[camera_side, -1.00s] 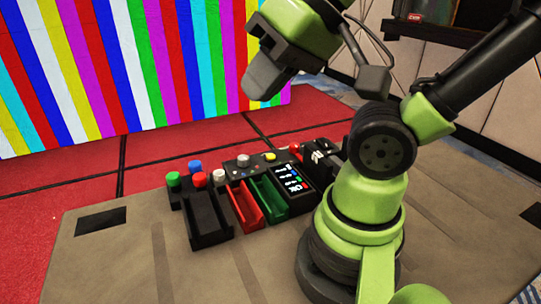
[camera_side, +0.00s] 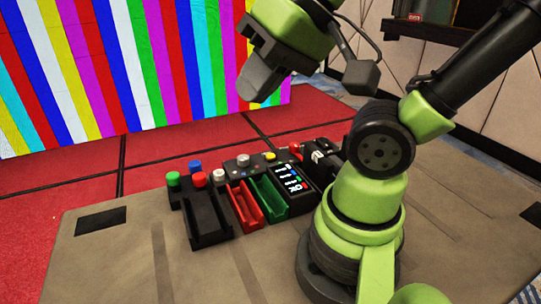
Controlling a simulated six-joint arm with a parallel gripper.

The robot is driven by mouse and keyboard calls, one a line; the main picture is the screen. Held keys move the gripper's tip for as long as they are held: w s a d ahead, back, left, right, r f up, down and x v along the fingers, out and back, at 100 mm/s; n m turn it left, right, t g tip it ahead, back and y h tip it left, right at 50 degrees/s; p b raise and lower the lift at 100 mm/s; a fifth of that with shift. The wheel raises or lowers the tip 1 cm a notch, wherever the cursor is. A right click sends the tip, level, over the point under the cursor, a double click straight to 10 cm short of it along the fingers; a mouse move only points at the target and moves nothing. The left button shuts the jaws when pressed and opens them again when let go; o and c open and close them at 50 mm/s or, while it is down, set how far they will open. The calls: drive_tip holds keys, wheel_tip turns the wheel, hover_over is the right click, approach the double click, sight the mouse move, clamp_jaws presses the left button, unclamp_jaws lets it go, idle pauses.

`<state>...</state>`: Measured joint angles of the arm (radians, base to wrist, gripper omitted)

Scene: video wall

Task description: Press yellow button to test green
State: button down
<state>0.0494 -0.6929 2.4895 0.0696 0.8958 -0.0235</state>
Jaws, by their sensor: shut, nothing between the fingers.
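The yellow button (camera_side: 269,156) sits on top of a black control box at the back of the row of devices on the table. A green tray (camera_side: 270,203) lies in front of it, and a green round button (camera_side: 173,179) stands at the left end of the row. My gripper (camera_side: 254,86) is shut and empty. In the picture it is well above the yellow button and a little to its left, touching nothing.
A red tray (camera_side: 245,211), a black tray (camera_side: 211,234) and a small screen (camera_side: 291,185) stand beside the green tray. Red, blue and white knobs are nearby. A striped colour video wall (camera_side: 120,65) stands behind. The table's front left (camera_side: 110,265) is clear.

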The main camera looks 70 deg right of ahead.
drive_tip(key=w+d+f+m+y, duration=0.1)
drive_tip(key=w+d+f+m, duration=0.1)
drive_tip(key=w+m, duration=0.3)
drive_tip(key=m+t+h, duration=0.2)
drive_tip(key=m+h, duration=0.2)
drive_tip(key=m, duration=1.4)
hover_over(271, 157)
wheel_tip(271, 157, down, 13)
drive_tip(key=shift+r, duration=0.1)
drive_tip(key=shift+f, duration=4.4)
drive_tip(key=shift+f, duration=0.15)
drive_tip(key=shift+f, duration=0.25)
